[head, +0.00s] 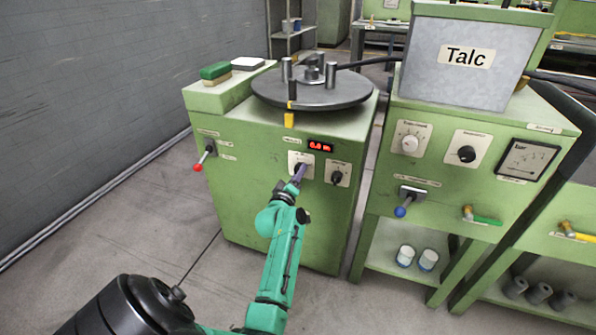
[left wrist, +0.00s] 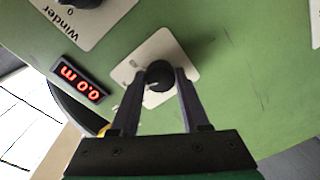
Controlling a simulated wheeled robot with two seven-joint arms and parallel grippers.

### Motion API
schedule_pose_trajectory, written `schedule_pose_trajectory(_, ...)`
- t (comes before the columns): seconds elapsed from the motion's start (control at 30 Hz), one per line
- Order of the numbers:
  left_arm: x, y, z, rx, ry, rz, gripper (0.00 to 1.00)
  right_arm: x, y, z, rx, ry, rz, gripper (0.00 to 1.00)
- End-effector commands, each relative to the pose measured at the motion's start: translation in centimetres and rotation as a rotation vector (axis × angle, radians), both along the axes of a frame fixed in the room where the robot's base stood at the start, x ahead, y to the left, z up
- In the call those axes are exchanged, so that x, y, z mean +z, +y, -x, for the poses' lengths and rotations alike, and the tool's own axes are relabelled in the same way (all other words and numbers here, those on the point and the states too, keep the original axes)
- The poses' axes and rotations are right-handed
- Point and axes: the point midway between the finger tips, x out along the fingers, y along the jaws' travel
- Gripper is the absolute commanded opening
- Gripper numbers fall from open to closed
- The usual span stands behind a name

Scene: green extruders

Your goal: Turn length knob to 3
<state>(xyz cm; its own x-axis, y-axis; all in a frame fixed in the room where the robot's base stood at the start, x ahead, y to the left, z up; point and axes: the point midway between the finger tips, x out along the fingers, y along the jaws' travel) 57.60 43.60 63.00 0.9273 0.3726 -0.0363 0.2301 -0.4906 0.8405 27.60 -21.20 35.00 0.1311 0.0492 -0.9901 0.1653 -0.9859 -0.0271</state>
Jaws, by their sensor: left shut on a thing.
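The length knob is a round black knob (left wrist: 160,75) on a white plate (left wrist: 157,46). The plate also shows in the head view (head: 294,157), on the front of the green winder cabinet (head: 262,215). My left gripper (head: 301,170) reaches the knob from below and hides most of it in the head view. In the left wrist view its two dark fingers (left wrist: 161,82) stand on either side of the knob, shut on it. The red display (left wrist: 79,80) beside it reads 0.0 m. The knob's pointer and scale marks are too small to read. My right gripper is not in view.
A second black knob (head: 337,178), by the label Winder in the wrist view, sits just right of the length knob. A red-tipped lever (head: 198,167) is at left. The talc cabinet (head: 378,195) stands at right. The floor in front is clear.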

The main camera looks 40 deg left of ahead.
Motion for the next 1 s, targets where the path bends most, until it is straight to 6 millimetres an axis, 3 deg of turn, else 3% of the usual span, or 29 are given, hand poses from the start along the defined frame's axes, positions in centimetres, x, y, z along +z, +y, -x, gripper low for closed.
schedule_pose_trajectory(0.5, -0.10, -0.06, -0.02, -0.002, -0.007, 0.025, 0.00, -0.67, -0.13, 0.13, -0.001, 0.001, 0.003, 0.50)
schedule_pose_trajectory(0.53, -0.11, -0.06, -0.02, -0.002, -0.007, 0.025, 0.53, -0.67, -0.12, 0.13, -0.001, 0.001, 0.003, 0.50)
schedule_pose_trajectory(0.6, -0.10, -0.05, -0.02, -0.001, -0.007, 0.025, 0.76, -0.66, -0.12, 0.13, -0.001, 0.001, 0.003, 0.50)
schedule_pose_trajectory(1.0, 0.04, -0.15, 0.34, -0.001, -0.007, 0.023, 0.76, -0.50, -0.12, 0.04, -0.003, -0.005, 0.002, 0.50)
